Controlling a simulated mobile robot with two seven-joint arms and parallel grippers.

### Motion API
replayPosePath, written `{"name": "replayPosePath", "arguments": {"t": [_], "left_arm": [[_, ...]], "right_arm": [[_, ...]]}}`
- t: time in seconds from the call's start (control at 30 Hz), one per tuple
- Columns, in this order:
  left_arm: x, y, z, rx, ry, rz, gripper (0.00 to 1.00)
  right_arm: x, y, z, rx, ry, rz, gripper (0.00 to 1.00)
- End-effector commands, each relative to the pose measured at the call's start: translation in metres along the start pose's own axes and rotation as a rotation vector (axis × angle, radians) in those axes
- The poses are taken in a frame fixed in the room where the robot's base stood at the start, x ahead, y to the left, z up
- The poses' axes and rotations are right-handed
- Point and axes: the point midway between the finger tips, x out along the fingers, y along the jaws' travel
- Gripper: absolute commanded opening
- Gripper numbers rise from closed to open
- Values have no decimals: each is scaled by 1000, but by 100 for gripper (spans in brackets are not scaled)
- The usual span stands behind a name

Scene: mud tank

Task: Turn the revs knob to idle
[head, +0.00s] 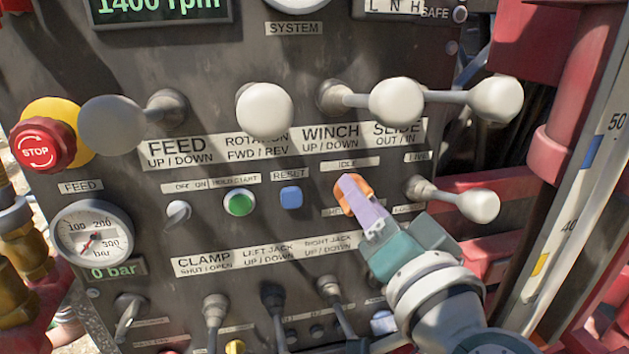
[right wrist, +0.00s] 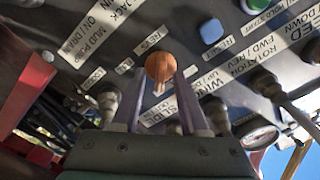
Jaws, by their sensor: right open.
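The revs knob is a round orange knob (head: 367,188) on the dark control panel, below the IDLE label (head: 345,165). In the right wrist view the knob (right wrist: 160,66) sits between my two fingers, with a paler mark at its lower edge. My right gripper (head: 352,186) has lavender fingers that partly cover the knob in the head view. In the right wrist view my right gripper (right wrist: 160,78) is open, one finger on each side of the knob; I cannot tell whether they touch it. My left gripper is not in view.
White-balled levers (head: 396,102) stick out above the knob, and another white ball lever (head: 478,204) is just to its right. A blue reset button (head: 291,197) and a green button (head: 239,202) are to the left. A red stop button (head: 42,144) is at far left.

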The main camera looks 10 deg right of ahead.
Motion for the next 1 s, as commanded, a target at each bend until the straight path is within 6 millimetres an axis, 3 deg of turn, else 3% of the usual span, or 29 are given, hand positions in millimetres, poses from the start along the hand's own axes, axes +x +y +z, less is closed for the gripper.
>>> {"name": "replayPosePath", "arguments": {"t": [0.1, 0.5, 1.0], "left_arm": [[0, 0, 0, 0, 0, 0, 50], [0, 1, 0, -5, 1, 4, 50], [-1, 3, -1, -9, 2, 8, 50]], "right_arm": [[0, 0, 0, 0, 0, 0, 43], [0, 0, 0, 0, 0, 0, 0], [0, 0, 0, -6, 0, 0, 0]]}}
